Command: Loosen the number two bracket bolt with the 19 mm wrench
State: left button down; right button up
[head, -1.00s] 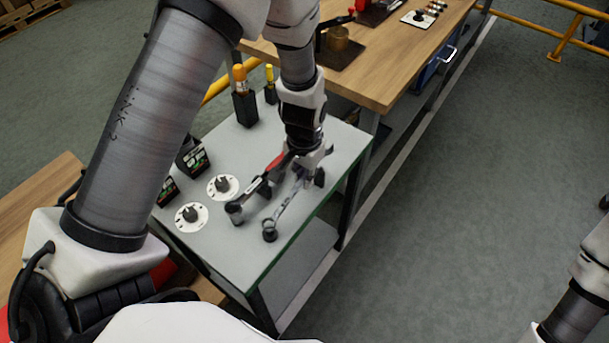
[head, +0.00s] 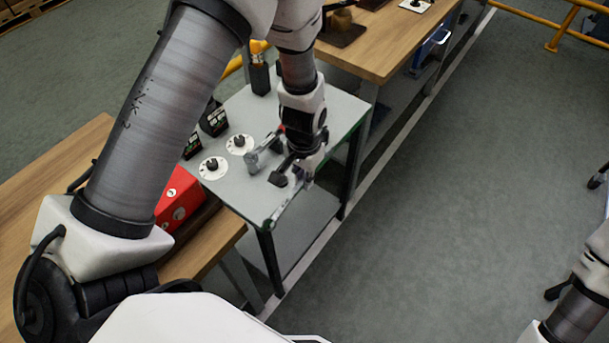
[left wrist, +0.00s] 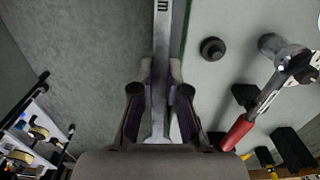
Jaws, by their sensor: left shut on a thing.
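My left gripper (head: 303,180) is shut on a silver wrench (head: 284,208) at the right edge of the small grey-topped table. In the left wrist view the wrench (left wrist: 161,60) runs straight out between the two fingers (left wrist: 160,100), with part of an "mm" mark showing on its shank. Its far end lies outside that view. In the head view it points down and to the left, over the table's green edge; its exact height is hard to tell. No bracket or bracket bolt can be made out. My right gripper is not in view.
A red-handled tool (left wrist: 255,112) and a dark round piece (left wrist: 212,48) are on the table (head: 235,190). Two white dials (head: 213,167) and black boxes (head: 213,118) stand nearby. A red box (head: 178,197) is on the wooden bench at left. Open floor (head: 450,220) lies right.

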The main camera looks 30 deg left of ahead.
pick_arm(q)
jog(key=shift+w+a+f, duration=0.1)
jog(key=shift+w, duration=0.05)
jog(key=shift+s+d+r, duration=0.2)
jog(key=shift+s+r, duration=0.15)
jog(key=shift+r, duration=0.05)
notch_tip(320, 180, up, 6)
jog(key=p, duration=0.6)
jog(key=shift+r, duration=0.25)
jog(key=shift+w+a+f, duration=0.1)
jog(key=shift+f, duration=0.05)
